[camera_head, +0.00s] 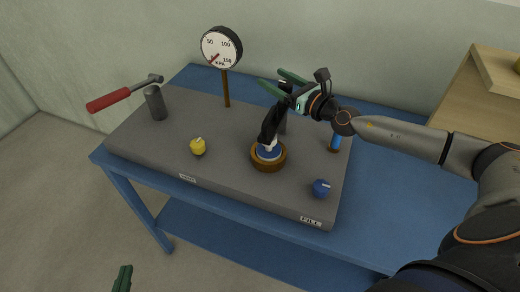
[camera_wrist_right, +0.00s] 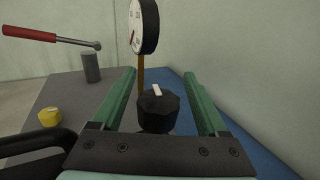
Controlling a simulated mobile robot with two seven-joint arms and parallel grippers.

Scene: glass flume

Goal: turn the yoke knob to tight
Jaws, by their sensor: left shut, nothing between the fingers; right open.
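The black yoke knob (camera_wrist_right: 157,108) has a white mark on its top and stands between the open green fingers of my right gripper (camera_wrist_right: 160,98) in the right wrist view. Gaps show on both sides of it. In the head view the right gripper (camera_head: 280,83) is over the panel, and a small dark part of the knob (camera_head: 283,86) shows between the fingers. A black curved part slants from there down to a wooden ring (camera_head: 257,163) with a blue and white top. My left gripper (camera_head: 122,278) shows only green tips, shut and empty, at the bottom edge.
The grey panel (camera_head: 225,168) on the blue table carries a gauge (camera_head: 221,48) on a post, a grey cylinder (camera_head: 156,103) with a red-handled lever (camera_head: 108,100), a yellow knob (camera_head: 198,146) and a blue knob (camera_head: 321,188). A blue-handled item (camera_head: 336,142) stands near the right arm.

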